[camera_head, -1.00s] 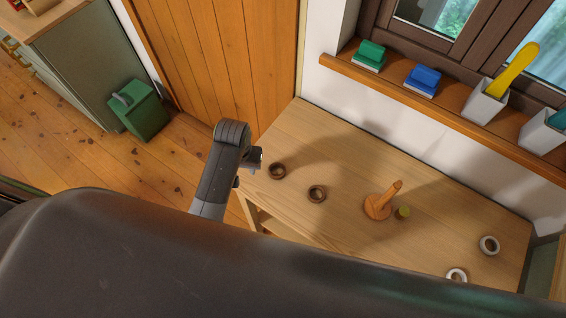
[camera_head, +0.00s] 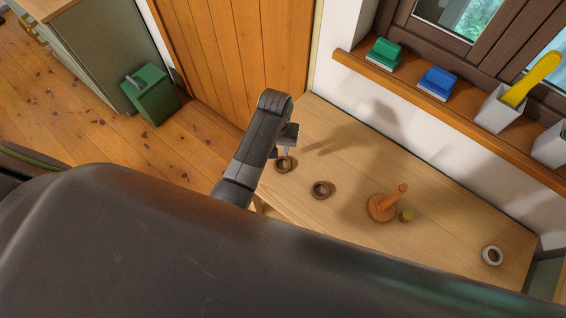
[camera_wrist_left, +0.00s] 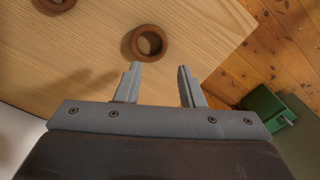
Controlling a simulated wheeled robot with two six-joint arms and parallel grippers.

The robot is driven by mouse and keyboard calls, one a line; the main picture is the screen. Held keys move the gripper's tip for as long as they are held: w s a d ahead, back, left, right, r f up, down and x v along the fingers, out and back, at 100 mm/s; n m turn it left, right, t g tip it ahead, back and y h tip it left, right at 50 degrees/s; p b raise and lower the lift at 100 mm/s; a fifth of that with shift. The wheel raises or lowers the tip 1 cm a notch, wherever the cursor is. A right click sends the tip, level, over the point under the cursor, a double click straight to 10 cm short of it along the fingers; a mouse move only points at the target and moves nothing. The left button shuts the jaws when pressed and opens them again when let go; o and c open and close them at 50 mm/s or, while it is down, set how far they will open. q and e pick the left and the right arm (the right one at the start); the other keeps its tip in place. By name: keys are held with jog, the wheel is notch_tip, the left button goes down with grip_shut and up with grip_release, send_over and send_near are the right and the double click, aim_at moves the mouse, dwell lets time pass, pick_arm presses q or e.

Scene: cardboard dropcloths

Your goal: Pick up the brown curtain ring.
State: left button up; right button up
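Two brown curtain rings lie flat on the wooden table. One brown ring (camera_head: 291,166) is near the table's left end, partly behind my left gripper (camera_head: 288,147); the other brown ring (camera_head: 321,197) lies to its right. In the left wrist view the nearer brown ring (camera_wrist_left: 149,29) lies just beyond my left gripper (camera_wrist_left: 159,70), slightly left of the gap's middle. The second brown ring (camera_wrist_left: 55,7) is cut by the top edge there. The left fingers are apart with nothing between them. My right gripper is not in view.
The window sill (camera_head: 450,105) runs along the wall behind. A green bin (camera_head: 152,98) stands on the floor left.

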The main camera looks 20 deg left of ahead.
aim_at(277, 162)
pick_arm(q)
jog(key=shift+s+a+f+p, duration=0.1)
jog(key=shift+f+p, duration=0.35)
jog(key=shift+f, duration=3.3)
grip_shut()
